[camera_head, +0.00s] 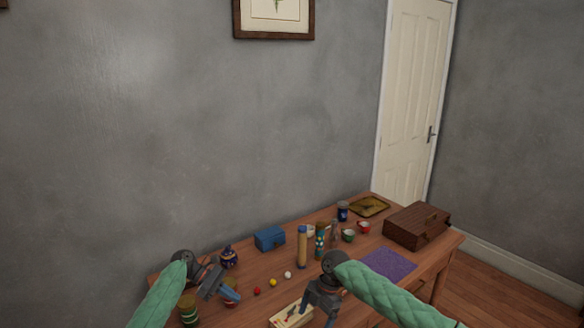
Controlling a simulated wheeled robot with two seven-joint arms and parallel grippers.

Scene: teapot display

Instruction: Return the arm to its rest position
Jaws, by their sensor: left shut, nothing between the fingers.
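My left gripper (213,287) is at the left part of the wooden table (262,292). It is shut and empty, beside a dark blue patterned teapot or jar (229,257) and in front of a partly hidden red and blue item (232,292). My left arm in its green sleeve (160,300) comes in from the lower left. My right gripper (321,308) points down near the table's front, by a pale box (285,318). It is small and dark, so I cannot tell whether it is open. My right arm's green sleeve (395,298) comes in from the lower right.
Small balls (273,282), a blue box (269,238), tall canisters (302,247), cups (363,227), a gold tray (370,206), a purple cloth (389,263) and a brown case (417,226) are on the table. A green striped jar (188,310) stands near the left arm. The grey wall is behind.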

